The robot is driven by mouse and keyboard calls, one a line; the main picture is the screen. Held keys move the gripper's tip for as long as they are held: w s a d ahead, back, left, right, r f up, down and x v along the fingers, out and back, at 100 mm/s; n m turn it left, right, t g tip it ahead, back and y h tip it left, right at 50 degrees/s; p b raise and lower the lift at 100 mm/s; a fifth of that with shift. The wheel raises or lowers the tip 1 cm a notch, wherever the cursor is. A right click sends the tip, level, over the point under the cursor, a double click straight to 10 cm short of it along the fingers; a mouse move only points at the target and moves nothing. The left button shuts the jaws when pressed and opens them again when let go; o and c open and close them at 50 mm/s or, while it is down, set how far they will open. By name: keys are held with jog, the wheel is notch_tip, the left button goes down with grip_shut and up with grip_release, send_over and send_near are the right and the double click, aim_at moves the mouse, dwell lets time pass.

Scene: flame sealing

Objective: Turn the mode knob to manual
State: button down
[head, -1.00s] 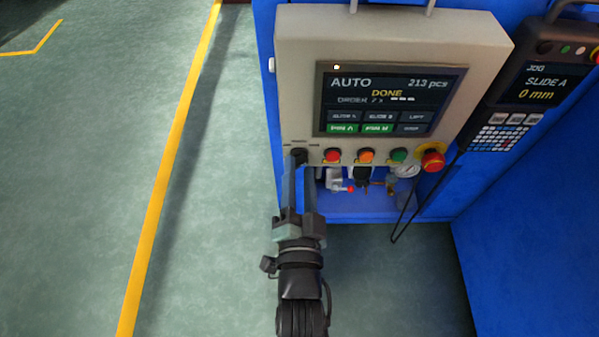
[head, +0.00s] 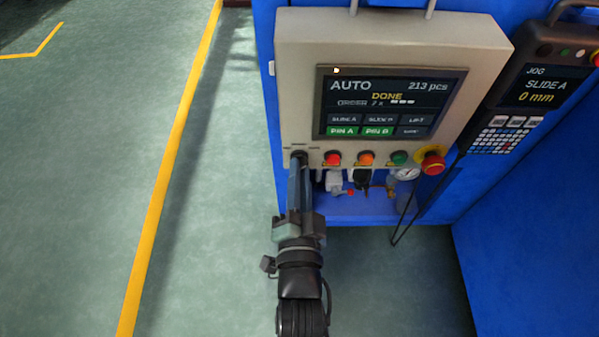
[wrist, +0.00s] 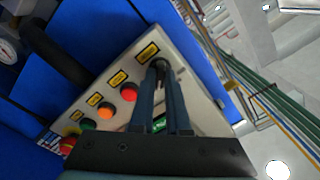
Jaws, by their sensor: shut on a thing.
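The black mode knob (head: 299,156) sits at the lower left corner of the beige control panel (head: 395,30). In the wrist view the knob (wrist: 159,65) shows between my fingertips. My gripper (head: 298,165) reaches up from below and is shut on the knob; its fingertips (wrist: 160,78) also show in the wrist view. The fingers partly hide the knob, so I cannot read which way it points. The panel screen (head: 390,103) reads AUTO, 213 pcs and DONE.
Right of the knob are a red button (head: 332,158), an orange button (head: 366,158), a green button (head: 399,158) and a red emergency stop (head: 432,163). A pendant (head: 520,95) hangs at the right. A gauge and fittings sit below the panel. Green floor is clear at left.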

jog(key=shift+n, duration=0.3)
jog(key=n+p, duration=0.4)
jog(key=n, duration=0.4)
dwell(0.5)
jog(key=c, duration=0.9)
grip_release()
jog(key=shift+s, duration=0.15)
jog(key=s+p, duration=0.3)
jog(key=s, duration=0.9)
jog(key=shift+s, duration=0.4)
